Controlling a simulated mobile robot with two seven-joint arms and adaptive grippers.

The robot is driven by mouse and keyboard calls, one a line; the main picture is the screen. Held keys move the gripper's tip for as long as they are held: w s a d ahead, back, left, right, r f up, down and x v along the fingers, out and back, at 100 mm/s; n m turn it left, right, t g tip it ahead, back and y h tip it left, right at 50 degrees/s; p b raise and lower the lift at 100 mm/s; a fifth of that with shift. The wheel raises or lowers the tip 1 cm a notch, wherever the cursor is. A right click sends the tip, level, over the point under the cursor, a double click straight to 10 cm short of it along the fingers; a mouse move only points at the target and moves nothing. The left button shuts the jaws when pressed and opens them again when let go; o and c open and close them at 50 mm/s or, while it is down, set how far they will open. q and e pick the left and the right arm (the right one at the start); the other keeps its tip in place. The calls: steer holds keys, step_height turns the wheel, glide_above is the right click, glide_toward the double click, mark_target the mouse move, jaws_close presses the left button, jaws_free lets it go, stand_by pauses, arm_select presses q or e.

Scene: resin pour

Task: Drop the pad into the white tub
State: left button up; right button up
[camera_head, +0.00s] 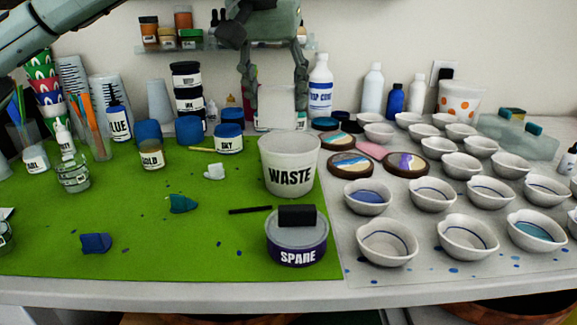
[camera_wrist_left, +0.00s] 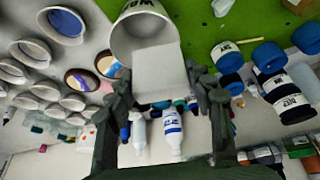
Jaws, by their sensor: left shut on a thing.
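The white tub (camera_head: 290,172), labelled WASTE, stands upright on the green mat near the middle of the table. Its open mouth also shows at the top of the left wrist view (camera_wrist_left: 121,45). My left gripper (camera_head: 275,106) hangs just behind and above the tub in the head view. It is shut on a flat white pad (camera_wrist_left: 160,73), whose far end overlaps the tub's mouth in the wrist view. The pad also shows between the fingers in the head view (camera_head: 277,108). My right gripper is not in view.
A SPARE tin (camera_head: 296,245) with a dark block on its lid stands in front of the tub. Rows of white bowls (camera_head: 433,196) and round coasters (camera_head: 351,165) fill the right side. A SKY jar (camera_head: 229,141) stands left. A TOP COAT bottle (camera_head: 320,88) stands behind.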

arm_select(q)
steer(key=o, duration=1.2)
steer(key=shift+c, duration=0.2)
steer(key=v, duration=1.2)
steer(key=shift+f, duration=0.1)
steer(key=x, duration=1.1)
steer(key=shift+w+f, duration=0.1)
steer(key=shift+f, duration=0.1)
step_height(320, 180, up, 3)
steer(key=shift+f+p, duration=0.1)
steer(key=shift+p, duration=0.3)
steer(key=shift+w+r, duration=0.1)
steer(key=shift+r, duration=0.3)
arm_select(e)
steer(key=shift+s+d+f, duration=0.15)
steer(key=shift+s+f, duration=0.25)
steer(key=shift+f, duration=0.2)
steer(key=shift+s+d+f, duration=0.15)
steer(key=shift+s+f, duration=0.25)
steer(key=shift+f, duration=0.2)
